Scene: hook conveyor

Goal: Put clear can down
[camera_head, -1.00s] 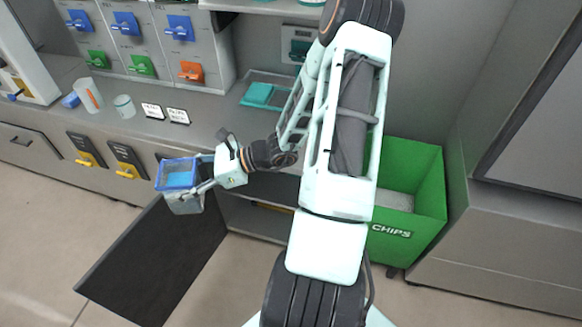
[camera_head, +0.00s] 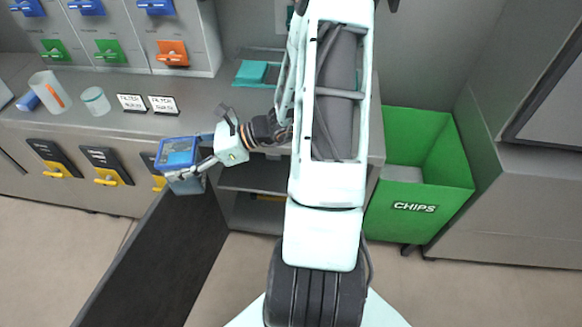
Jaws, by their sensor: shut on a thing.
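The clear can (camera_head: 184,184) is a see-through squarish container with a blue rim and something blue inside. My gripper (camera_head: 190,168) is shut on it, with its fingers at the can's side. The can is in front of the counter's front edge, near the top of the open dark cabinet door. It looks roughly upright. I cannot tell whether it touches anything below.
A dark door (camera_head: 150,262) stands open below. A green chips bin (camera_head: 415,205) is at right.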

